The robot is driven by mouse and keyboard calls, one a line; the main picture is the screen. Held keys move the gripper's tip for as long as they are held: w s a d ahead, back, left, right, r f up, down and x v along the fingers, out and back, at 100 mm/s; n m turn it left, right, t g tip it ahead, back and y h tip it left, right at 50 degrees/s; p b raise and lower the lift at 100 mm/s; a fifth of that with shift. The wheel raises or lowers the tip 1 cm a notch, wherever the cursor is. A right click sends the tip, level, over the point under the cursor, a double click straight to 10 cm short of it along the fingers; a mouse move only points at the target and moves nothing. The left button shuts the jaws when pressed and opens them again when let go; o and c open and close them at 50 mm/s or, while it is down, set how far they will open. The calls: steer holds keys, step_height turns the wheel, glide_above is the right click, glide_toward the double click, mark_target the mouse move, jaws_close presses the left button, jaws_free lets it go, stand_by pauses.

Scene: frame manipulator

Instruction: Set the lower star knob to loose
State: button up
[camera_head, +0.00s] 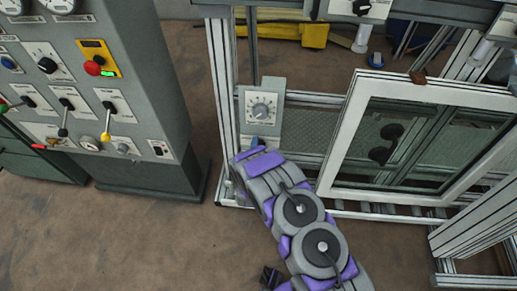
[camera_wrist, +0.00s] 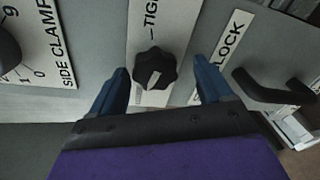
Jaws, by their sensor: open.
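The black star knob (camera_wrist: 155,66) sits on a white label plate (camera_wrist: 163,22) in the wrist view. The plate's upper text reads "TIG" and is cut off by the picture's edge. A pale mark shows on the knob, and the lettering below it is too small to read. My gripper (camera_wrist: 161,76) is open, with one blue finger to the left of the knob and one to the right. Gaps show between the knob and both fingers. In the head view my gripper (camera_head: 259,143) is at the lower part of the grey dial panel, and the knob is hidden there.
A "SIDE CLAMP" dial (camera_wrist: 10,50) is left of the knob. A black handle (camera_wrist: 272,90) by a "LOCK" label (camera_wrist: 232,45) is close on the right. In the head view, a white-framed window (camera_head: 345,130) stands right of my arm and a control cabinet (camera_head: 125,85) stands left.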

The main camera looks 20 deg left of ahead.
steer(key=shift+s+r, duration=0.1)
steer(key=p+v, duration=0.3)
steer(key=v, duration=1.4)
steer(key=shift+p, duration=0.35)
steer(key=shift+d, duration=0.1)
